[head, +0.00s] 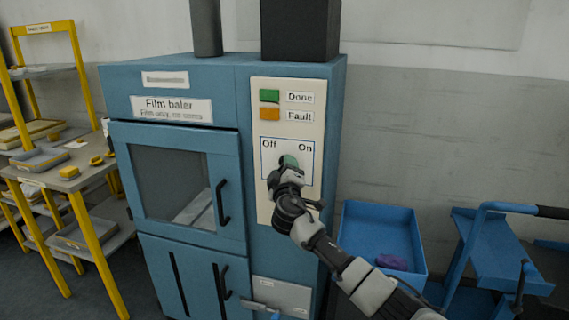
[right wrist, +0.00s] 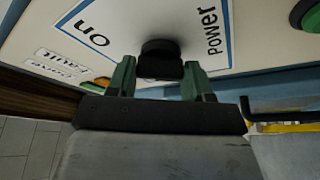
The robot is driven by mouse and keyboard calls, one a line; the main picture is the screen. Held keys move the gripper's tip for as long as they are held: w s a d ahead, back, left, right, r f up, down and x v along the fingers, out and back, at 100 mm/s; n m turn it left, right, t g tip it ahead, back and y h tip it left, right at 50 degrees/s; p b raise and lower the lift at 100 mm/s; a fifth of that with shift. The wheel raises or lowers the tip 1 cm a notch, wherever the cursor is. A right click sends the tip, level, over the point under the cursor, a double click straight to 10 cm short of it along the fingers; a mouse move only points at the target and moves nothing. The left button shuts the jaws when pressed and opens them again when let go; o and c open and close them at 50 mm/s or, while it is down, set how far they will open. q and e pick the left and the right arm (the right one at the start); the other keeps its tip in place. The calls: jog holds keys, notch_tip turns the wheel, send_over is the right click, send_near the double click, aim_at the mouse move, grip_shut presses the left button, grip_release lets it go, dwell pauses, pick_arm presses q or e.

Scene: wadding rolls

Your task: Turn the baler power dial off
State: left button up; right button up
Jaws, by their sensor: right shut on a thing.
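The blue film baler (head: 222,90) stands in front of me with a cream control panel (head: 264,205) on its right side. The panel's dial plate is marked Off on the left and On on the right. My right gripper (head: 287,165) is at this plate and hides most of the dial in the head view. In the right wrist view the black power dial (right wrist: 160,60) sits between the green fingers of my right gripper (right wrist: 160,80), which is shut on it. I cannot tell which mark the dial points to.
A green Done light (head: 270,96) and an orange Fault light (head: 270,114) sit above the dial. A blue bin (head: 375,225) with a purple item and a blue cart (head: 490,255) stand at the right. A yellow shelf rack (head: 88,230) stands at the left.

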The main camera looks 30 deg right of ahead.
jog(key=shift+a+r+n+g+y+p, duration=0.15)
jog(key=shift+n+g+y+p, duration=0.5)
jog(key=shift+n+p, duration=2.6)
jog(key=shift+d+r+n+g+y+p, duration=0.15)
jog(key=shift+n+g+p, duration=1.15)
jog(key=shift+p, duration=3.5)
jog(key=shift+a+r+n+g+y+p, duration=0.1)
jog(key=shift+n+g+y+p, duration=0.45)
jog(key=shift+n+p, duration=2.85)
jog(key=shift+m+p, duration=0.6)
jog(key=shift+m, duration=0.05)
jog(key=o, duration=0.9)
jog(key=shift+o, duration=0.2)
jog(key=v, duration=1)
jog(key=shift+s+a, duration=0.25)
jog(key=shift+s, duration=0.05)
